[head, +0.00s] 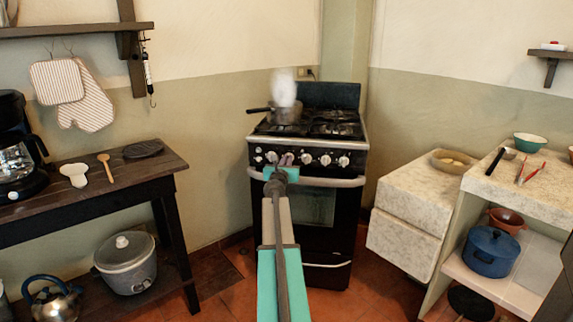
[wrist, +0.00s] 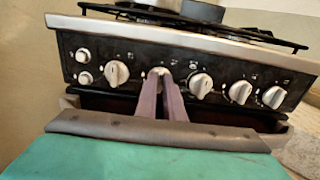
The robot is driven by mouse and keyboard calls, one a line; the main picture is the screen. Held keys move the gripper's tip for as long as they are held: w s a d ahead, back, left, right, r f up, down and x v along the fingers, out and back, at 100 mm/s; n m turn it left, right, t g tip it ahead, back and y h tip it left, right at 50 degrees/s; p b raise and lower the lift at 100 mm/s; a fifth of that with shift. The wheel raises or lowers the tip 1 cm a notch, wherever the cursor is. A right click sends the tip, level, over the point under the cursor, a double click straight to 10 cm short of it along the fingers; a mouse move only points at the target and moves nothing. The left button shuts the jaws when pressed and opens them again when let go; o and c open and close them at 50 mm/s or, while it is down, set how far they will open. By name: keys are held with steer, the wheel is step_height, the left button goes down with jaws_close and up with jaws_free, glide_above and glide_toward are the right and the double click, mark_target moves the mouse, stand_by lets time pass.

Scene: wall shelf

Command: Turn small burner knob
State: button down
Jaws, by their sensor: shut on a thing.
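The stove (head: 307,200) stands against the back wall with a row of white knobs on its front panel. My gripper (head: 286,160) reaches the panel left of its middle. In the wrist view my gripper (wrist: 160,76) is shut on a white knob (wrist: 161,71), the second large knob from the left. The fingers cover most of this knob. Another knob (wrist: 117,74) is just left of it, and several more, such as this knob (wrist: 201,85), are to its right. Two small round buttons (wrist: 85,56) sit at the panel's left end.
A steaming pot (head: 287,114) stands on the stove's left rear, its handle pointing left. The oven handle (head: 335,182) runs below the knobs. A dark wooden table (head: 120,180) is at left. A stone counter (head: 425,178) is at right. Floor shows around the stove's base.

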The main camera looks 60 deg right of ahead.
steer(key=shift+w, duration=0.1)
stand_by(0.3)
steer(key=c, duration=1.9)
jaws_free()
steer(key=shift+o, duration=0.2)
steer(key=shift+a, duration=0.15)
steer(key=v, duration=1.3)
steer(key=shift+s+a, duration=0.25)
steer(key=shift+f, duration=0.1)
